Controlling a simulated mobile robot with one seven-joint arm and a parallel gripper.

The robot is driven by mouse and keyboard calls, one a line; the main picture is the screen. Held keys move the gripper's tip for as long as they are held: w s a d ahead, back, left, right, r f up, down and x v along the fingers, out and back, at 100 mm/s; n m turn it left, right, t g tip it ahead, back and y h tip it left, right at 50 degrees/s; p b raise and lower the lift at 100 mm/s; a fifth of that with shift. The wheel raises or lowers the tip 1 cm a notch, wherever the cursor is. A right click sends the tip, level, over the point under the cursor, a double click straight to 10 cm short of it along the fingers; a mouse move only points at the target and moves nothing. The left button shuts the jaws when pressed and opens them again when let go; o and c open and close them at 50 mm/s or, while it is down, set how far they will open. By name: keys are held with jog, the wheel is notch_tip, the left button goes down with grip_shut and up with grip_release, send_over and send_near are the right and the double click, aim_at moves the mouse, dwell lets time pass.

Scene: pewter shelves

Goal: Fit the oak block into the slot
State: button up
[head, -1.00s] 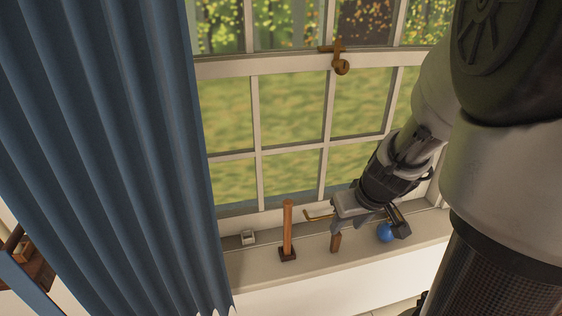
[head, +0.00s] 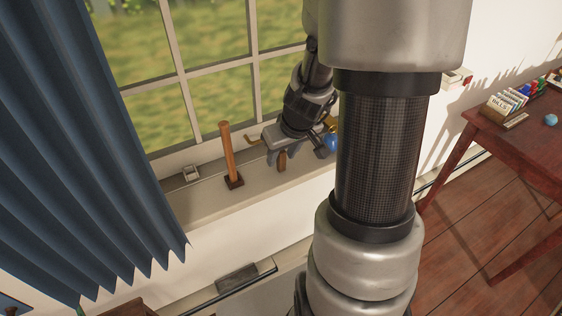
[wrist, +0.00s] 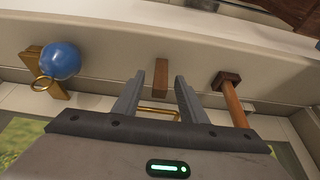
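A small upright brown wooden block (head: 283,160), which looks like the oak block, stands on the window sill. It also shows in the wrist view (wrist: 161,77), just beyond my fingertips. My gripper (head: 294,157) is over the sill with its fingers pointing down. In the wrist view my gripper (wrist: 169,80) is open, its two grey fingers apart, with the block in line with the gap. I cannot tell whether either finger touches it. A small pale box with a dark opening (head: 191,173) sits further left on the sill; I cannot tell whether it holds the slot.
A tall wooden post on a dark base (head: 229,150) stands on the sill left of my gripper. A blue ball (head: 331,142) lies to its right, beside a brass ring piece (wrist: 45,83). A blue curtain (head: 70,150) hangs at left. A table (head: 520,135) stands at right.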

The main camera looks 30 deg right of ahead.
grip_shut()
